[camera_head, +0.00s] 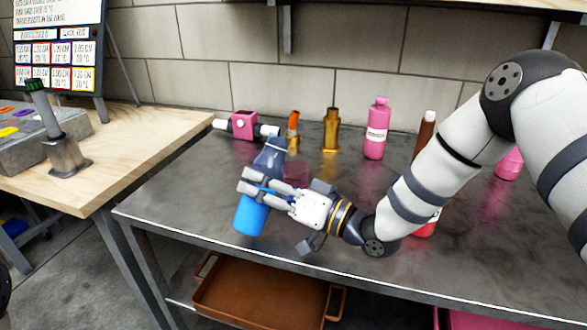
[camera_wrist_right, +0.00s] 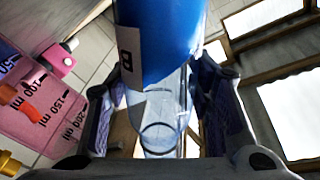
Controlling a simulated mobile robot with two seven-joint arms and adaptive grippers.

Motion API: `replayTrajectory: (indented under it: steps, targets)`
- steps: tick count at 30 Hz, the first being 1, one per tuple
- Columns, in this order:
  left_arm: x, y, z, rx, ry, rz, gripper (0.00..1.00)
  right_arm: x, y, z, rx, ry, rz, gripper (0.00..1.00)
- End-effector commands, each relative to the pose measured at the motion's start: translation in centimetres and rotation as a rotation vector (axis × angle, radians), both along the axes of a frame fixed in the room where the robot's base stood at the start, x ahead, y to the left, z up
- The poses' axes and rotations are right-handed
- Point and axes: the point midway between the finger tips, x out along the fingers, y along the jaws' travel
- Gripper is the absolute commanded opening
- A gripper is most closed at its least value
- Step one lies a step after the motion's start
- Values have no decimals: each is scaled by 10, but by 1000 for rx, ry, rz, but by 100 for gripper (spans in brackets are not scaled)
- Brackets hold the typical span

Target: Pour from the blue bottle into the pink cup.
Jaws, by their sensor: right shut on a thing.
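The blue bottle (camera_head: 250,215) is in my right gripper (camera_head: 268,186), which is shut around its middle, above the front left part of the grey table. The bottle leans a little: its blue end is low and its clear, narrower end points up and slightly right. In the right wrist view the blue bottle (camera_wrist_right: 160,45) lies between the fingers (camera_wrist_right: 160,105). The pink cup (camera_head: 297,172), see-through, stands on the table just behind the gripper, partly hidden by it. In the right wrist view the cup (camera_wrist_right: 60,115) shows ml marks, beside the bottle. No stream is visible. My left gripper is not in view.
Behind stand a pink boxy device (camera_head: 244,124), an orange-topped item (camera_head: 293,130), a brass bottle (camera_head: 331,132) and a pink bottle (camera_head: 376,130). A red-bottomed bottle (camera_head: 426,228) is partly hidden by my right arm. A brown tray (camera_head: 262,292) lies below the table.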

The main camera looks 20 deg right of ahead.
Motion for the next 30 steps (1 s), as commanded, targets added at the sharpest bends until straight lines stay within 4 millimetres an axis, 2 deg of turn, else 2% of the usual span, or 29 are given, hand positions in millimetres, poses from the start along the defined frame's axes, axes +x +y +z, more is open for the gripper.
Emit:
replayTrajectory:
  steps: [1, 4, 9, 13, 17, 22, 26, 30]
  targets:
    - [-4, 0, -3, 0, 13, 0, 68, 1, -1, -5, 20, 18, 0, 9]
    - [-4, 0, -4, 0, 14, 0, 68, 1, -1, 0, 61, 37, 0, 9]
    - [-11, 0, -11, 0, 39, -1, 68, -1, 1, -10, 129, 97, 0, 9]
    - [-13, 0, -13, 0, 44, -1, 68, -2, 3, -7, 183, 126, 0, 9]
    - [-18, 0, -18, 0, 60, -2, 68, -4, 5, -14, 233, 169, -1, 9]
    - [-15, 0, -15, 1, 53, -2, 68, -4, 6, -7, 245, 166, 1, 9]
    - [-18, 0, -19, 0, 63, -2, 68, -4, 6, -14, 250, 181, -1, 9]
    - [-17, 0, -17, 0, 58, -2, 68, -5, 6, -10, 258, 178, 0, 9]
